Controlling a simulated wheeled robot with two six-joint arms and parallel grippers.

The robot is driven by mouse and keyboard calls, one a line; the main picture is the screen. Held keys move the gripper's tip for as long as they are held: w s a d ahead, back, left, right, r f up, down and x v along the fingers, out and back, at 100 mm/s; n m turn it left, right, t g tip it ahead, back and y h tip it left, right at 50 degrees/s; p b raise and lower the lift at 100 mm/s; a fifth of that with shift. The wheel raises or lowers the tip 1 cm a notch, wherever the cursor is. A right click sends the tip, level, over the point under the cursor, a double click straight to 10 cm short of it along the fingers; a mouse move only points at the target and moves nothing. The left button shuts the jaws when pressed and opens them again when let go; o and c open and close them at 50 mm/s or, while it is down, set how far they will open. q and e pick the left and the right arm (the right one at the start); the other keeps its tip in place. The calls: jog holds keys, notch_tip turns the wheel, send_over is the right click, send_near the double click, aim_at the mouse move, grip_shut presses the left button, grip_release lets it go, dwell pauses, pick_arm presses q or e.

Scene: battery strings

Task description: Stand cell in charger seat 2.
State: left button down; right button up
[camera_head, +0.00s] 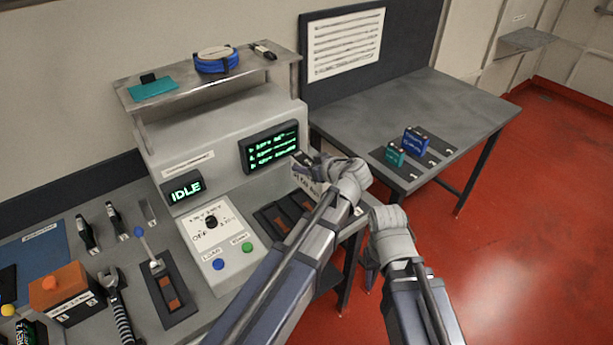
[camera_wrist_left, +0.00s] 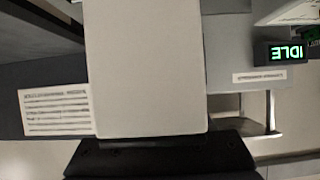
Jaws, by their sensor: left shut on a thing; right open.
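My left gripper (camera_head: 308,162) is at the right end of the charger console (camera_head: 215,140), near its green text screen (camera_head: 269,147). In the left wrist view a large, plain pale-grey block (camera_wrist_left: 146,70) fills the middle, held above the dark gripper body (camera_wrist_left: 160,158); it looks like the cell. In the head view my wrist mostly hides it. Dark seats with brown contacts (camera_head: 284,221) lie on the bench below the gripper, partly covered by my left arm. Seat numbers are not readable. My right gripper (camera_head: 370,270) is open, low beside the bench, its fingers mostly hidden.
A side table (camera_head: 440,110) holds a blue block (camera_head: 415,141) and a teal block (camera_head: 394,155) on dark seats. A lever fixture (camera_head: 168,288), a wrench (camera_head: 118,305) and an orange box (camera_head: 62,290) crowd the left bench. A shelf (camera_head: 205,75) overhangs the console.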

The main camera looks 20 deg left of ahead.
aim_at(305, 186)
pick_arm(q)
jog(key=shift+f+b, duration=2)
jog(key=shift+f, duration=0.35)
notch_tip(305, 186, down, 4)
jog(key=b, duration=0.3)
jog(key=shift+r+b, duration=0.1)
jog(key=shift+b, duration=0.25)
jog(key=shift+c, duration=1.6)
grip_release()
jog(key=shift+r, duration=0.1)
